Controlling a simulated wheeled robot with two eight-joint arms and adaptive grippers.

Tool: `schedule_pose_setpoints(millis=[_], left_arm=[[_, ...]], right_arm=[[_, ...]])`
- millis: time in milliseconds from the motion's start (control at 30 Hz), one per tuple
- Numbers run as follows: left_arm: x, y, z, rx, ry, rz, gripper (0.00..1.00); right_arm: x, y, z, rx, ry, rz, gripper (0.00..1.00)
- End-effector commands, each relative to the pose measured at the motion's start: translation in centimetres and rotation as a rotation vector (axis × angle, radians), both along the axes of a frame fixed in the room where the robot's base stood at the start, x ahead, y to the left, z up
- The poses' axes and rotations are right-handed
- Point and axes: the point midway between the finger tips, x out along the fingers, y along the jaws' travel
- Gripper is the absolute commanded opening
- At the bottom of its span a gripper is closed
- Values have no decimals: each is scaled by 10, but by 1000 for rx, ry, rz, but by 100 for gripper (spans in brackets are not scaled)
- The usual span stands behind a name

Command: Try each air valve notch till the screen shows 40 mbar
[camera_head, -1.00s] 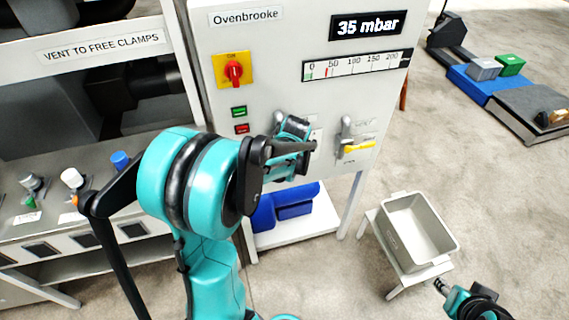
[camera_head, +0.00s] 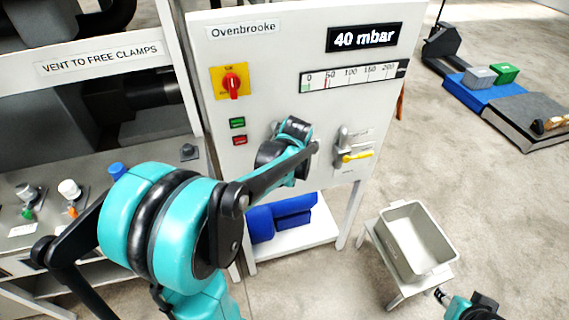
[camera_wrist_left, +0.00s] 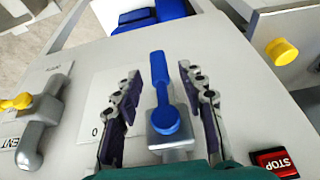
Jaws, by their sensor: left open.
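The screen (camera_head: 364,38) on the Ovenbrooke panel reads 40 mbar. In the left wrist view a blue valve lever (camera_wrist_left: 159,85) sits on a grey body (camera_wrist_left: 170,138), beside a plate marked 0 (camera_wrist_left: 96,131). My left gripper (camera_wrist_left: 158,80) is open, with one finger on each side of the lever and visible gaps between. In the head view my left gripper (camera_head: 297,150) is at the panel, and my arm hides the blue lever. My right gripper (camera_head: 441,296) is at the lower right, away from the panel; its fingers are too small to read.
A yellow-handled valve (camera_head: 352,156) is right of my left gripper; a red STOP button (camera_wrist_left: 275,162) is near it. The panel also has a red rotary switch (camera_head: 231,84) and a scale (camera_head: 354,75). A grey bin (camera_head: 417,240) stands on a stool.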

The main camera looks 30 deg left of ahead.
Motion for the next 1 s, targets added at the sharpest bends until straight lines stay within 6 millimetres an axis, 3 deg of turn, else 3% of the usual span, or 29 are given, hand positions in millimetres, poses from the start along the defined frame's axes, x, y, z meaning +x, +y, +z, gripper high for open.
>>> schedule_pose_setpoints(millis=[200, 400, 1000], left_arm=[[-12, -14, 43, 0, 0, -1, 40], [-17, -21, 64, 0, 0, 0, 40], [-18, -22, 68, 0, 0, -1, 40]], right_arm=[[0, 0, 0, 0, 0, 0, 40], [0, 0, 0, 0, 0, 0, 40], [0, 0, 0, 0, 0, 0, 40]])
